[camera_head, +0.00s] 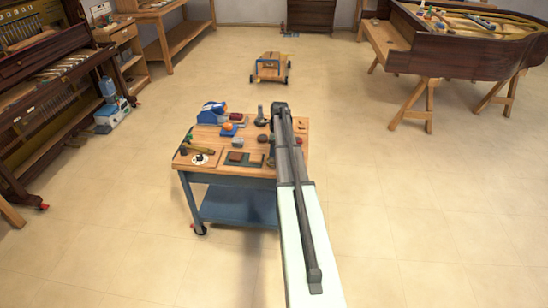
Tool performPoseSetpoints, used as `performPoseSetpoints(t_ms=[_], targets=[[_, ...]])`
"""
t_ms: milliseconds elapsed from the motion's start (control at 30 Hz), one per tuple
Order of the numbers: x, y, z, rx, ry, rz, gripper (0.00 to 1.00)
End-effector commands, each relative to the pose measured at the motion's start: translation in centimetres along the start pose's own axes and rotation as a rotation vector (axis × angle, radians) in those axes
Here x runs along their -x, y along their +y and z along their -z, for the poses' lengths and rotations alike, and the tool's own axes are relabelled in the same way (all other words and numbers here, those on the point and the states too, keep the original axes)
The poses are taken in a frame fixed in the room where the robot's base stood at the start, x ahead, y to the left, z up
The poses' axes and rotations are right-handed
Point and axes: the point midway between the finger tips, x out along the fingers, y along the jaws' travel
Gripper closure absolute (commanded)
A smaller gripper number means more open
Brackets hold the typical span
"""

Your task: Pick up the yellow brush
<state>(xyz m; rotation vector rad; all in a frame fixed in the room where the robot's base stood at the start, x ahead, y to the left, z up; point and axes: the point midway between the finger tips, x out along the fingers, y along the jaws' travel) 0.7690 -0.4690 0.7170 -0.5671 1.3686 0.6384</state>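A small wheeled cart with a wooden top (222,168) stands in the middle, with several tools and small blocks on it. A thin yellow-brown handled tool (203,150) lies at the left of the top; it may be the yellow brush, but it is too small to be sure. My arm reaches from the bottom of the picture over the right part of the cart. My gripper (280,107) is at the arm's far end, near the cart's back right, apart from that tool. Its fingers cannot be made out, and the arm hides part of the top.
A blue device (212,113), a round white item (199,159) and a dark tray (243,160) crowd the top. An upright piano (55,75) is at the left, a grand piano body (465,45) on trestles at the right. A low wheeled dolly (270,68) stands behind. Floor around the cart is clear.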

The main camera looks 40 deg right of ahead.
Motion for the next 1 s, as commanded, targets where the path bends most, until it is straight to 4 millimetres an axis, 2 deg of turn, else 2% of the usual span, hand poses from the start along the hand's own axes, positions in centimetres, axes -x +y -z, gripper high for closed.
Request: performPoseSetpoints(t_ms=[67, 500, 833, 1000], targets=[[0.0, 0.0, 0.0, 0.0, 0.0, 0.0, 0.59], [0.0, 0.0, 0.0, 0.0, 0.0, 0.0, 1.0], [0.2, 0.0, 0.0, 0.0, 0.0, 0.0, 1.0], [1.8, 0.0, -0.2, 0.001, 0.0, 0.002, 1.0]])
